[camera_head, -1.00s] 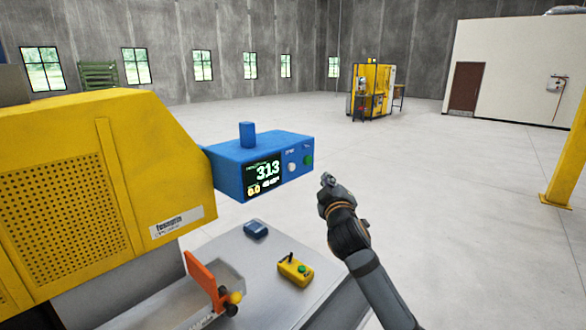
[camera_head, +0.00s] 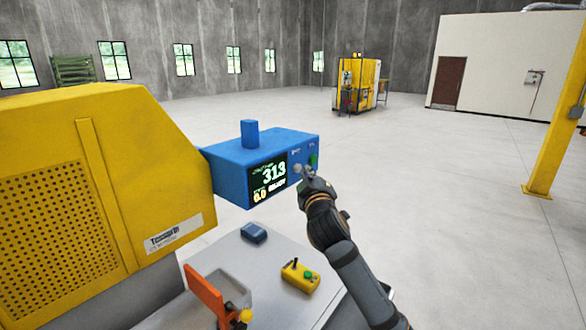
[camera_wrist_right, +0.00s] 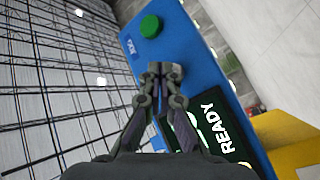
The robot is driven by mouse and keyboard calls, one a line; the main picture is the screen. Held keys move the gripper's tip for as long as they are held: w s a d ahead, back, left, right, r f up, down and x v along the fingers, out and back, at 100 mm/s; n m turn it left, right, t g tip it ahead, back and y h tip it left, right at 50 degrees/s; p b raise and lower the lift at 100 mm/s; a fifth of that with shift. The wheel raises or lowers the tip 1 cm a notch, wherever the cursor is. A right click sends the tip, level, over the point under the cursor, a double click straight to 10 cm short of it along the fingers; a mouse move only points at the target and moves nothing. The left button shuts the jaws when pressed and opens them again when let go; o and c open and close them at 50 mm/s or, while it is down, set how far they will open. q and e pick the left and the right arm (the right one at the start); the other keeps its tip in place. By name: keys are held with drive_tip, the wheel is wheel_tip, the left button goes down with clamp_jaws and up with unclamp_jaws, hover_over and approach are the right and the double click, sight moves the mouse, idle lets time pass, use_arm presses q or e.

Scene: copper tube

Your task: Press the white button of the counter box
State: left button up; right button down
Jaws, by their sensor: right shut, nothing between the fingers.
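The blue counter box (camera_head: 225,163) is at the centre of the head view. Its screen (camera_head: 268,179) reads 313. The white button (camera_head: 297,168) is right of the screen, partly covered by my right gripper's tips; a green button (camera_head: 313,160) is farther right. My right gripper (camera_head: 306,173) is shut and empty, with its tips in front of the white button. I cannot tell whether they touch it. In the right wrist view the fingertips (camera_wrist_right: 165,70) overlap the blue panel between the green button (camera_wrist_right: 150,26) and the screen (camera_wrist_right: 222,132). The white button is hidden there. My left gripper is not in view.
A large yellow machine (camera_head: 140,150) stands left of the box. Below are a grey table (camera_head: 250,275), a small yellow control box (camera_head: 300,276), a small blue item (camera_head: 253,233) and an orange plate (camera_head: 205,292). The floor to the right is open.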

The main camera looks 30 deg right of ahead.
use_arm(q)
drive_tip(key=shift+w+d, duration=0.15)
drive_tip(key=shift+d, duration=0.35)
use_arm(e)
drive_tip(key=shift+w+d+f, duration=0.1)
drive_tip(key=shift+d, duration=0.2)
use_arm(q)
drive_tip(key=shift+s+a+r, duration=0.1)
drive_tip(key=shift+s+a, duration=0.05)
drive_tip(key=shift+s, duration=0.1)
use_arm(e)
drive_tip(key=shift+w, duration=0.1)
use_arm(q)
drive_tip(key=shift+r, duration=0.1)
use_arm(e)
drive_tip(key=shift+w+a, duration=0.15)
drive_tip(key=shift+w, duration=0.2)
use_arm(q)
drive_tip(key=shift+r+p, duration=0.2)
drive_tip(key=shift+p, duration=0.2)
use_arm(e)
drive_tip(key=shift+w+a, duration=0.15)
drive_tip(key=shift+w, duration=0.3)
idle(0.3)
drive_tip(key=shift+s, duration=0.15)
drive_tip(key=shift+s+d, duration=0.3)
drive_tip(key=shift+s, duration=0.4)
